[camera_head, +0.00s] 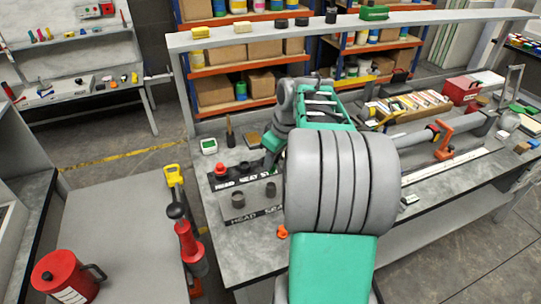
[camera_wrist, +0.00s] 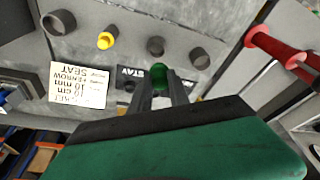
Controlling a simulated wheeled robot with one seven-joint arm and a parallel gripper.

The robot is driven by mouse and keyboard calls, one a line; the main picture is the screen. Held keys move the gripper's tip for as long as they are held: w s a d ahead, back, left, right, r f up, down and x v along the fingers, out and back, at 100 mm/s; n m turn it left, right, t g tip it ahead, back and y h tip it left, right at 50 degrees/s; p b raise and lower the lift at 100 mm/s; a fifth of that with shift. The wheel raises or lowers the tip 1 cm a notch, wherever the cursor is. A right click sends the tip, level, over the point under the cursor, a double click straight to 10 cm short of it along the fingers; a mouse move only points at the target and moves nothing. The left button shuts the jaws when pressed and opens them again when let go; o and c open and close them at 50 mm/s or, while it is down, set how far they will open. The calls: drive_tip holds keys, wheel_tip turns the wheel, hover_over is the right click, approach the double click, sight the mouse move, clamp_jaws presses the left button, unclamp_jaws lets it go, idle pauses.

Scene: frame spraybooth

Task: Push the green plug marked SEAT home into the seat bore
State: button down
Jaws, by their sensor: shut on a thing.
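In the wrist view the green plug (camera_wrist: 161,74) sits between the tips of my gripper (camera_wrist: 162,84), which is shut on it. The plug is over the bench, beside an upside-down label strip (camera_wrist: 131,77) that seems to read STAY. A dark upright cylinder (camera_wrist: 156,45) stands just beyond the plug, and another (camera_wrist: 200,57) stands to its right. I cannot tell which is the seat bore. In the head view my gripper (camera_head: 268,172) is low over the bench, mostly hidden by my arm.
A red plug (camera_head: 221,169) stands on the rear labelled strip. The wrist view shows a yellow plug (camera_wrist: 105,40), a dark ring (camera_wrist: 58,22), a printed card (camera_wrist: 78,84) and a red tool (camera_wrist: 275,45).

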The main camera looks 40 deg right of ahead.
sight(274, 167)
drive_tip(key=shift+f+b, duration=1.95)
drive_tip(key=shift+f, duration=0.45)
drive_tip(key=shift+f+b, duration=1.2)
drive_tip(key=shift+f, duration=0.2)
drive_tip(key=c, duration=1.2)
unclamp_jaws()
drive_tip(key=shift+o, duration=0.2)
drive_tip(key=v, duration=0.8)
